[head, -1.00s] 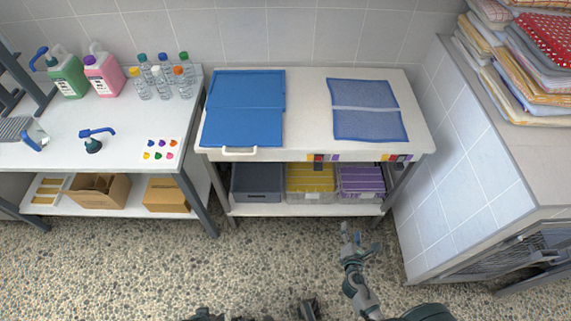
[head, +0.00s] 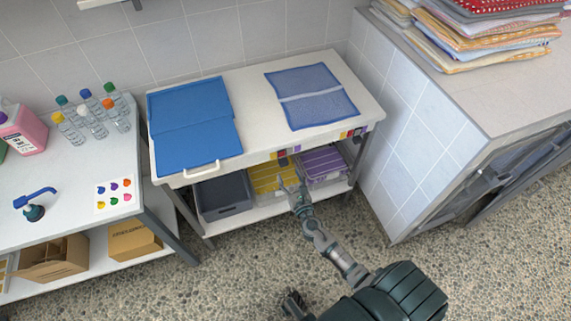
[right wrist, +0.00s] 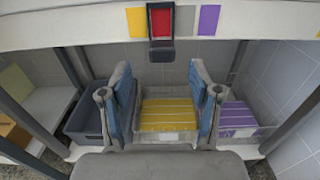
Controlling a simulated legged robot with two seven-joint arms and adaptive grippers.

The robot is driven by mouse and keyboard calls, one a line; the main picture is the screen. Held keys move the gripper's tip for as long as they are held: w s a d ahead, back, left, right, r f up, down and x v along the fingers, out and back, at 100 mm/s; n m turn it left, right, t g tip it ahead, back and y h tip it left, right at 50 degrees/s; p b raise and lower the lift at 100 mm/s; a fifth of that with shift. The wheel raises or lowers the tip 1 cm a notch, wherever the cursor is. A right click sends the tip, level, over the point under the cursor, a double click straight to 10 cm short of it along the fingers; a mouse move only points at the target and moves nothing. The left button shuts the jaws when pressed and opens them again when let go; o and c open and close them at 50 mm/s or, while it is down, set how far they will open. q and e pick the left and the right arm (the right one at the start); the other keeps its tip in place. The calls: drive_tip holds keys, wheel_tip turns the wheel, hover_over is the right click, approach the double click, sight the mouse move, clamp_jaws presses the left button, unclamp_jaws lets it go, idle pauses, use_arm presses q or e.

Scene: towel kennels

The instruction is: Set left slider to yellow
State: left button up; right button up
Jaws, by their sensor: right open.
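The left slider (right wrist: 160,50) is a dark frame with a knob below it, on the table's front edge. Its frame surrounds the red patch. The yellow patch (right wrist: 136,22) is just left of it, with grey and purple patches to its right. In the head view the left slider (head: 283,156) is small, above my right gripper (head: 289,184). My right gripper (right wrist: 160,78) is open and empty, its two fingers apart below the knob in the wrist view, not visibly touching it.
Below the tabletop a shelf holds a grey bin (head: 223,192), a bin of yellow towels (right wrist: 168,117) and a bin of purple towels (head: 322,163). A blue folding board (head: 193,124) and a blue cloth (head: 311,95) lie on top. A second colour strip is farther right.

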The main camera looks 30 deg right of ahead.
sight(282, 164)
drive_tip(key=w, duration=0.4)
drive_tip(key=shift+w+r, duration=0.25)
drive_tip(key=shift+w, duration=0.1)
drive_tip(key=shift+w+d+f, duration=0.2)
drive_tip(key=shift+w+d, duration=0.1)
drive_tip(key=shift+d, duration=0.3)
drive_tip(key=shift+w+d+f, duration=0.15)
drive_tip(key=shift+w+d, duration=0.15)
drive_tip(key=shift+d, duration=0.3)
drive_tip(key=shift+w+d+f, duration=0.1)
drive_tip(key=shift+d+f, duration=0.1)
drive_tip(key=shift+a+r, duration=0.15)
drive_tip(key=shift+a, duration=0.1)
drive_tip(key=shift+c, duration=0.9)
drive_tip(key=shift+a+r, duration=0.25)
drive_tip(key=shift+a, duration=0.35)
drive_tip(key=c, duration=0.8)
drive_tip(key=shift+a+r, duration=0.1)
drive_tip(key=shift+a, duration=0.05)
clamp_jaws()
drive_tip(key=a, duration=0.2)
drive_tip(key=shift+w+a, duration=0.3)
drive_tip(key=shift+w, duration=0.05)
drive_tip(key=o, duration=0.8)
unclamp_jaws()
drive_tip(key=shift+a, duration=0.1)
drive_tip(key=shift+o, duration=0.9)
drive_tip(key=shift+w, duration=0.15)
use_arm(q)
drive_tip(key=shift+w+d, duration=0.1)
